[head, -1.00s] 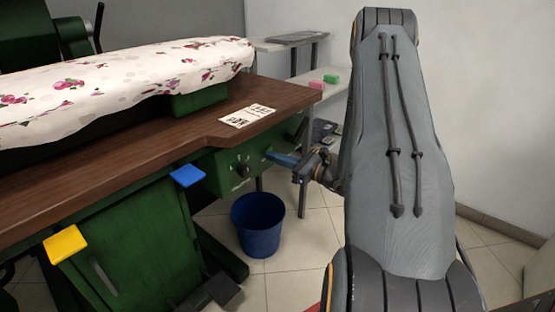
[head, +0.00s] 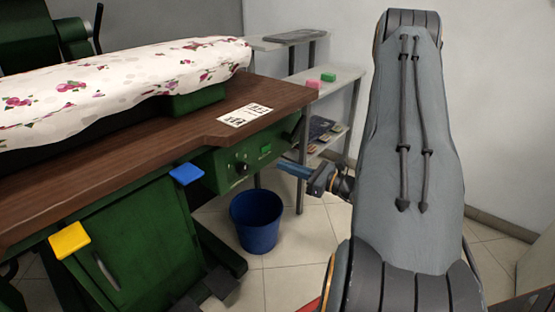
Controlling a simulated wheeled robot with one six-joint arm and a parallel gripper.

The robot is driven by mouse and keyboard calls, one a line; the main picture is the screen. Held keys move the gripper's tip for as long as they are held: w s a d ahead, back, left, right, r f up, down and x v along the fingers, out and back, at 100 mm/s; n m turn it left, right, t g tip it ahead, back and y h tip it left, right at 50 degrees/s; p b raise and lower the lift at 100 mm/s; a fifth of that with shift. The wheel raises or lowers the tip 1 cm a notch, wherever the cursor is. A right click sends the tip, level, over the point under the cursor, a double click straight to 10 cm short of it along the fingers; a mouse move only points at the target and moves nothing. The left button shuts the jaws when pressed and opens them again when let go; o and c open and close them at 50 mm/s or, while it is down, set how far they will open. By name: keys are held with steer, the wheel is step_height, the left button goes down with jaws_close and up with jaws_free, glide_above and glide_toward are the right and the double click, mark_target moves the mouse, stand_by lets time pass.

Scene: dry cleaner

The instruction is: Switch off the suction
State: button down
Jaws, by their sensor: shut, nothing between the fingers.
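A green control panel (head: 222,172) is under the front edge of the wooden board of the green pressing table. It carries a black round knob (head: 241,168) and a green rectangular switch (head: 265,150). The switch is fully in sight, but its position and any lamp are too small to read. My gripper (head: 281,166) is shut and empty, with its blue fingers pointing left towards the panel. In the picture its tips are just right of and below the switch, apart from it.
A blue bucket (head: 257,221) stands on the floor below the panel. Blue (head: 186,175) and yellow (head: 69,240) tabs stick out from the table's front. A grey shelf (head: 340,82) with small boxes stands behind my gripper. A printed card (head: 245,115) lies on the board.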

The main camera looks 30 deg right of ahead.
steer(key=s, duration=0.2)
steer(key=s+d, duration=0.1)
steer(key=s, duration=0.2)
steer(key=shift+s+d, duration=0.15)
stand_by(0.3)
